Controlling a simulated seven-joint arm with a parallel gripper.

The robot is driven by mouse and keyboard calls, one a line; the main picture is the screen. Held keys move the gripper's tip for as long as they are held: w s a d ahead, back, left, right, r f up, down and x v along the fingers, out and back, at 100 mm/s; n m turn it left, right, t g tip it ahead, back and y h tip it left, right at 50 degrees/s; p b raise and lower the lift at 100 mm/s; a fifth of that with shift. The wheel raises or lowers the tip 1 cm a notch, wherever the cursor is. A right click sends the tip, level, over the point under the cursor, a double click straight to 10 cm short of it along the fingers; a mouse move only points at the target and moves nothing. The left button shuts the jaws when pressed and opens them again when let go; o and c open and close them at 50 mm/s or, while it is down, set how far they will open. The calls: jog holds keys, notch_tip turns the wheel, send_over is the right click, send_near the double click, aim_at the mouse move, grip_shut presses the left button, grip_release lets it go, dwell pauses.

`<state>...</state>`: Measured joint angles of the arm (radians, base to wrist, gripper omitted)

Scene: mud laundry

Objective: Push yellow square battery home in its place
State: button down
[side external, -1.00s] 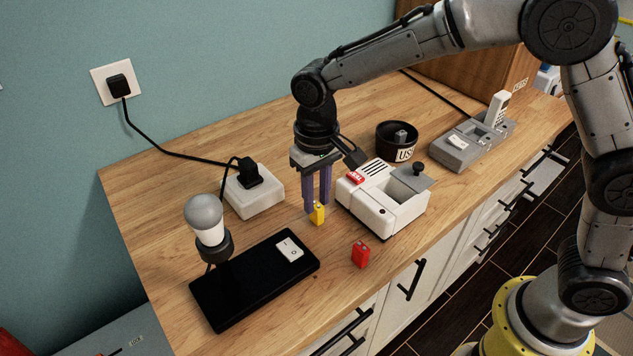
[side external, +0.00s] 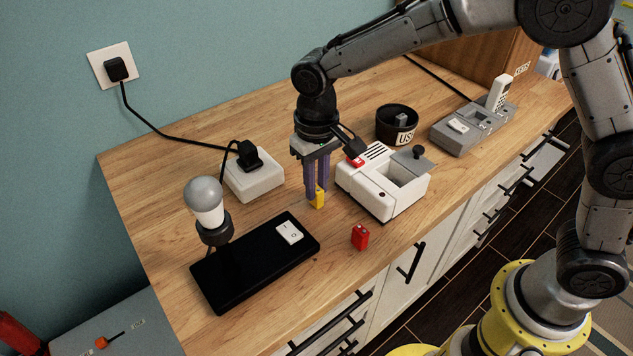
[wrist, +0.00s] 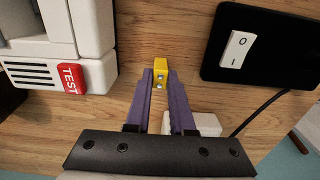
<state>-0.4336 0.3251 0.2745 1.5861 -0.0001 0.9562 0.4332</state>
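The yellow square battery (side external: 319,200) stands on the wooden counter, left of the white tester. My gripper (side external: 316,197) points down over it, its two purple fingers on either side of the battery. In the wrist view the battery (wrist: 161,66) shows between the fingertips (wrist: 161,74), its two terminals facing the camera. The gap is about the battery's width; whether the fingers press on it cannot be told. The white tester (side external: 365,188) has a red TEST button (side external: 355,161), an open-topped bay and a grey lid (side external: 409,162) with a black knob. The bay's inside is mostly hidden.
A red battery (side external: 360,237) stands near the counter's front. A black switch panel (side external: 250,268) with a bulb (side external: 204,200) lies front left, and a white socket box (side external: 254,182) behind. A black bowl (side external: 385,122) and grey charger (side external: 455,142) stand farther right.

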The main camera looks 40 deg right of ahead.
aim_at(317, 188)
jog(key=shift+r, duration=0.15)
jog(key=shift+r, duration=2.9)
jog(key=shift+r, duration=0.15)
notch_tip(317, 188, up, 10)
jog(key=s+d+m, duration=0.3)
jog(key=d+m, duration=0.5)
jog(key=m, duration=0.2)
jog(key=s+d+m, duration=0.4)
jog(key=d+m, duration=0.1)
jog(key=m, duration=0.3)
jog(key=shift+s+d+f, duration=0.1)
jog(key=shift+f, duration=5.2)
